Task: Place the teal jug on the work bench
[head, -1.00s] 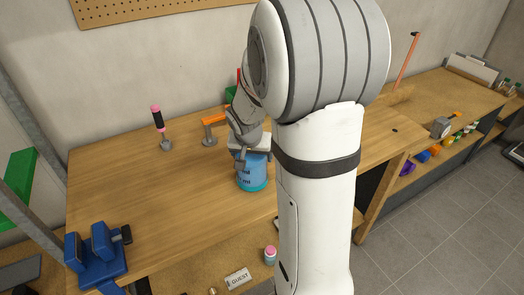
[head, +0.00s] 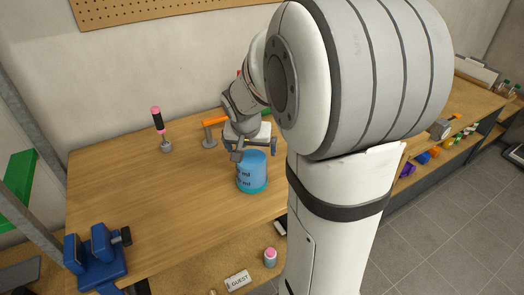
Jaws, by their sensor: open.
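The teal jug (head: 252,174) stands upright on the wooden work bench (head: 130,190), near its front edge. It has a blue upper part with dark markings and a teal base. My gripper (head: 256,148) is open, just above and behind the jug's top. The frame does not show clearly whether a finger still touches the jug. My arm hides the bench to the right of the jug.
A blue vise (head: 95,258) sits at the bench's front left corner. A pink-and-black handled tool (head: 159,128) and an orange-topped object (head: 212,130) stand behind the jug. A lower shelf holds a pink-capped bottle (head: 270,257) and a GUEST tag (head: 237,281). The bench's left middle is clear.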

